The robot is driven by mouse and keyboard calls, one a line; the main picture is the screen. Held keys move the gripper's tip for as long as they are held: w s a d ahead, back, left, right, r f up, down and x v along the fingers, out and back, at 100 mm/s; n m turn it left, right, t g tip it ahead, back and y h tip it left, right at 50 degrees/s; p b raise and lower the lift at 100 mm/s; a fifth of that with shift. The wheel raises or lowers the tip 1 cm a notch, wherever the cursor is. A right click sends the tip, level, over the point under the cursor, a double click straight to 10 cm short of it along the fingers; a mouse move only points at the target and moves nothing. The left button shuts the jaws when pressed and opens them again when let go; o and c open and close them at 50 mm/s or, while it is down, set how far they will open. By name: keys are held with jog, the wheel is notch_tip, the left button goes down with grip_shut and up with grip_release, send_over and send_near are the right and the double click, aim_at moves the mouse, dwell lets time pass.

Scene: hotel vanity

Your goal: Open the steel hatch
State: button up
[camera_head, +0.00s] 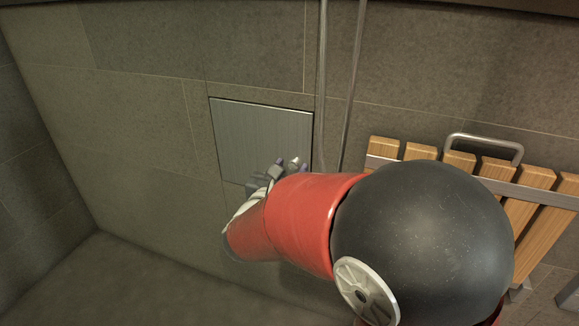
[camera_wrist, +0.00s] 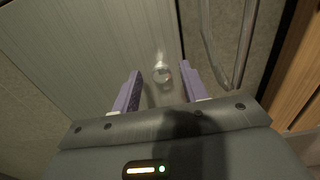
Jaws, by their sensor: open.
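The steel hatch (camera_head: 258,132) is a brushed grey square panel in the tiled wall, and it looks shut, flush with the tiles. In the wrist view the hatch (camera_wrist: 90,45) fills the upper left, with its dark right edge near the middle. A small shiny round knob (camera_wrist: 162,73) shows on it close to that edge. My gripper (camera_head: 291,163) is at the hatch's lower right corner, partly hidden by my arm. In the wrist view my gripper (camera_wrist: 161,69) is open, with the knob seen between its purple fingers. I cannot tell whether either finger touches the knob.
Metal pipes (camera_head: 322,90) run down the wall just right of the hatch. A slatted wooden seat (camera_head: 386,147) with a metal handle (camera_head: 485,138) is on the wall to the right. The tiled wall (camera_head: 130,110) left of the hatch is clear.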

jog(key=shift+w+d, duration=0.1)
jog(key=shift+w, duration=0.05)
grip_shut()
dwell(0.4)
